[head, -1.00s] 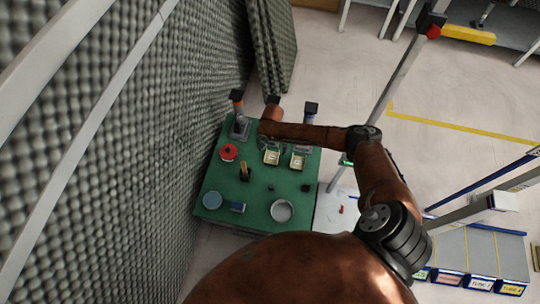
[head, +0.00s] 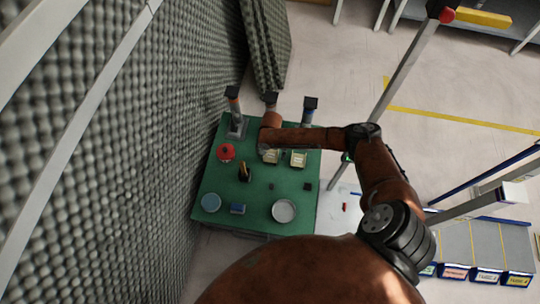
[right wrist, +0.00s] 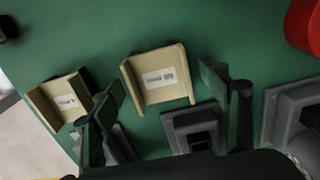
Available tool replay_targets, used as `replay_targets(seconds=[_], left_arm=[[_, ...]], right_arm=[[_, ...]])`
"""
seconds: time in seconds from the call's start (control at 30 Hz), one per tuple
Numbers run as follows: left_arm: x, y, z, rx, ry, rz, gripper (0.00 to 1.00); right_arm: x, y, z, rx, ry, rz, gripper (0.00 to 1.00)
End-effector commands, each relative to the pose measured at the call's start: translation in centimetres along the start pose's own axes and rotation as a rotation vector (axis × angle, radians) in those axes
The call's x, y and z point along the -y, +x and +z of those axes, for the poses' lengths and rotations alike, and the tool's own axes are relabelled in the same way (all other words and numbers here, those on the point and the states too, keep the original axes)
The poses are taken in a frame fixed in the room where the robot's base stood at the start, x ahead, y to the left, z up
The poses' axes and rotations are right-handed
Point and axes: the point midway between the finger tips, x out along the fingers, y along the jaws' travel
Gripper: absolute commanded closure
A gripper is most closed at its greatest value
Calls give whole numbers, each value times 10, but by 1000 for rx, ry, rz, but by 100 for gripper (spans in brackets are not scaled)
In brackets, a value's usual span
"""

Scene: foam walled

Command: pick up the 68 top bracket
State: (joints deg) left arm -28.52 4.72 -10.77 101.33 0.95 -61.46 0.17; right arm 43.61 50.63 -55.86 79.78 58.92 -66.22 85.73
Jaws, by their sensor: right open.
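Two tan brackets with white labels lie on the green table; the print is too small to read surely, so I cannot tell which is the 68 top bracket. One bracket (right wrist: 157,96) is in the middle of the right wrist view, and in the head view it is the left one (head: 271,157), partly hidden by my arm. The other bracket (right wrist: 49,95) lies to its left in the wrist view; it also shows in the head view (head: 298,159). My right gripper (right wrist: 163,84) is open and empty, its fingers on either side of the middle bracket. My left gripper is out of view.
The green table (head: 261,188) also holds a red round part (head: 226,153), a black holder (head: 245,173), a blue disc (head: 211,203), a blue box (head: 237,209) and a grey bowl (head: 284,211). A grey fixture (right wrist: 195,128) stands close to the middle bracket. Foam wall (head: 120,170) borders the left.

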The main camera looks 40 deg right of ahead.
Motion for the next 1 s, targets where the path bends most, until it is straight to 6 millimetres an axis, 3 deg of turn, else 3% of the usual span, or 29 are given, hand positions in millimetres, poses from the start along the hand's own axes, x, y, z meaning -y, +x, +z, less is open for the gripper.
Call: replay_targets(seconds=[0.17, 0.87, 1.0], left_arm=[[0, 0, 0, 0, 0, 0, 60], [0, 0, 0, -1, -1, 1, 60], [0, 0, 0, -1, -1, 1, 60]], right_arm=[[0, -1, 0, -1, 0, 0, 30], [0, 0, 0, 0, 0, 0, 79], [0, 0, 0, 0, 0, 0, 79]])
